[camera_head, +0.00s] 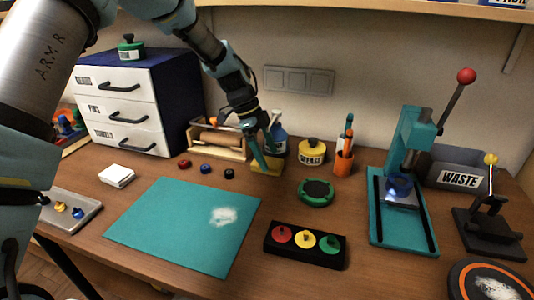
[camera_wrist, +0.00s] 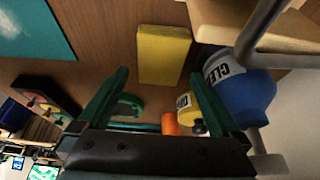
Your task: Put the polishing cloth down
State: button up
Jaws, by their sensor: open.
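The yellow polishing cloth (camera_head: 267,168) lies flat on the wooden table, in front of the blue bottle and beside the wooden roller stand. In the wrist view the cloth (camera_wrist: 163,55) is a plain yellow rectangle beyond my fingertips. My gripper (camera_head: 264,155) is just over the cloth, fingers pointing down. In the wrist view my gripper (camera_wrist: 159,76) is open, with its two green fingers wide apart and nothing between them. I cannot tell whether a fingertip touches the cloth.
A blue bottle (camera_head: 278,138) stands close behind the cloth, with a yellow grease pot (camera_head: 312,151) to its right. The roller stand (camera_head: 222,140) is close on the left. A teal mat (camera_head: 170,225) covers the table's front left.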

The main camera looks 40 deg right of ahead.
jog(key=b+v, duration=0.2)
jog(key=v, duration=0.6)
jog(key=shift+r, duration=0.15)
jog(key=shift+s+d, duration=0.1)
jog(key=shift+d, duration=0.05)
